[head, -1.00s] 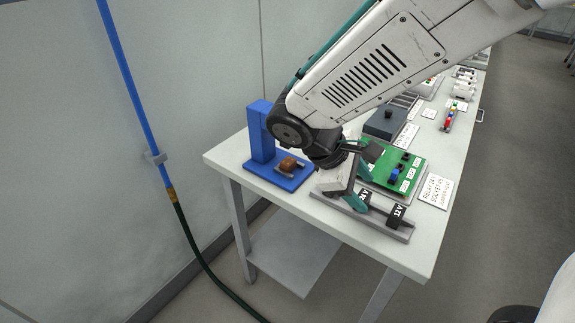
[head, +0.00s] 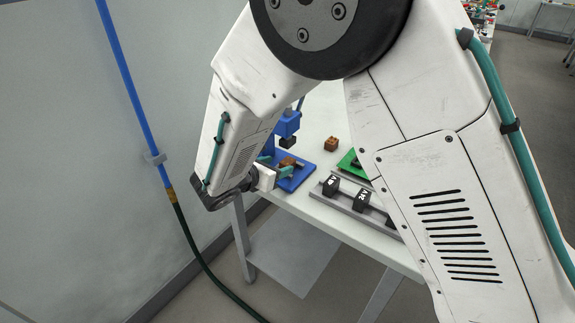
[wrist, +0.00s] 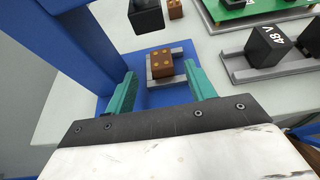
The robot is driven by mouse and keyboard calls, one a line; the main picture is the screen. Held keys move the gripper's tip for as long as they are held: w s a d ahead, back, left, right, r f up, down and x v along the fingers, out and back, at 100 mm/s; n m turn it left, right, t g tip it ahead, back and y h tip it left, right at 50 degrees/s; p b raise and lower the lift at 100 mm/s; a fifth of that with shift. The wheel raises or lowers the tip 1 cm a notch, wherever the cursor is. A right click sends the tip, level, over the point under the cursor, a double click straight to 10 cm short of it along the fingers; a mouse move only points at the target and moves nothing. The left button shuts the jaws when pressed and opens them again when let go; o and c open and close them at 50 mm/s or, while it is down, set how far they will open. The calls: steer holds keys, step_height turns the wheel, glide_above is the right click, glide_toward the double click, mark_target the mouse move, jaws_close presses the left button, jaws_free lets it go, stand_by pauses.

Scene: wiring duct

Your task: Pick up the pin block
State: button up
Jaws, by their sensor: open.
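A brown pin block with small light dots on top (wrist: 161,62) sits in a grey holder on the blue base of a press. It also shows in the head view (head: 287,162). My gripper (wrist: 161,84) is open, its two teal fingers spread to the left and right just short of the block, apart from it. In the head view my gripper (head: 269,172) is low at the side of the blue press base, partly hidden by my own arm. A second brown block (head: 331,144) stands on the table behind the press; it shows at the top of the wrist view (wrist: 175,9).
The blue press column (wrist: 75,45) rises close on the left, with a black press head (wrist: 146,16) above and behind the block. A grey rail (head: 350,203) with black labelled blocks lies to the right, before a green board (head: 350,162).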

mark_target(287, 161)
steer(key=x, duration=0.4)
steer(key=shift+s+r, duration=0.1)
steer(key=c, duration=1.1)
steer(key=shift+o, duration=0.2)
steer(key=shift+r, duration=0.1)
